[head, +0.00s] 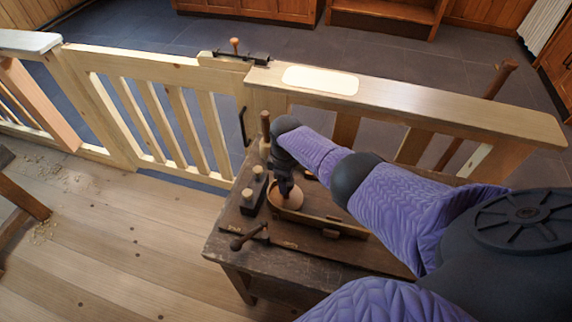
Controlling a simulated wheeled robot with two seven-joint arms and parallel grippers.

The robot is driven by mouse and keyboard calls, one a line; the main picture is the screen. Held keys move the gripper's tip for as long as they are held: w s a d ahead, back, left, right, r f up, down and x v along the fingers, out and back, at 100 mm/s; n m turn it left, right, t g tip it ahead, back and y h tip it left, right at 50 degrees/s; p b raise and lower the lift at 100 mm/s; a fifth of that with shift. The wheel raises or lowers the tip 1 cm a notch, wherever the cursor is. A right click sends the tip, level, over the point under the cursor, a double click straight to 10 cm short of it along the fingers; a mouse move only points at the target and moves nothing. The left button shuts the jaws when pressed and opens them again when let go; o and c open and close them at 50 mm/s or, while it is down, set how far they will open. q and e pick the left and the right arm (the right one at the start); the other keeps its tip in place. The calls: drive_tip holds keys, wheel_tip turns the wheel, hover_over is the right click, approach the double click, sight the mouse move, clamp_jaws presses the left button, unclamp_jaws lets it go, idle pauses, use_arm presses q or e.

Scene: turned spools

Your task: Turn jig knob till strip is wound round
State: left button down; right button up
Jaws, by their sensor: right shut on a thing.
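My right arm reaches in from the right over a dark wooden bench (222,246). My right gripper (286,187) points down and is shut at a round, light wooden piece (291,202), which looks like part of the jig. The knob itself is mostly hidden by the gripper. A long, narrow wooden piece (325,222) extends right from the round part; I cannot tell whether it is the strip or the jig's base. How far any strip is wound is too small to tell. My left gripper is not in view.
Left of the jig is a dark block with pale pegs (253,194). A dark mallet-like tool (248,237) lies near the bench's front edge, and a turned wooden piece (265,130) stands behind. A wooden railing (430,108) runs behind the bench.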

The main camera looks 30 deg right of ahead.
drive_tip(key=shift+m, duration=0.9)
drive_tip(key=m, duration=0.2)
drive_tip(key=shift+m+p, duration=0.3)
drive_tip(key=shift+m, duration=0.1)
drive_tip(key=m, duration=0.8)
drive_tip(key=shift+p, duration=0.3)
drive_tip(key=shift+m, duration=1.7)
drive_tip(key=o, duration=1.3)
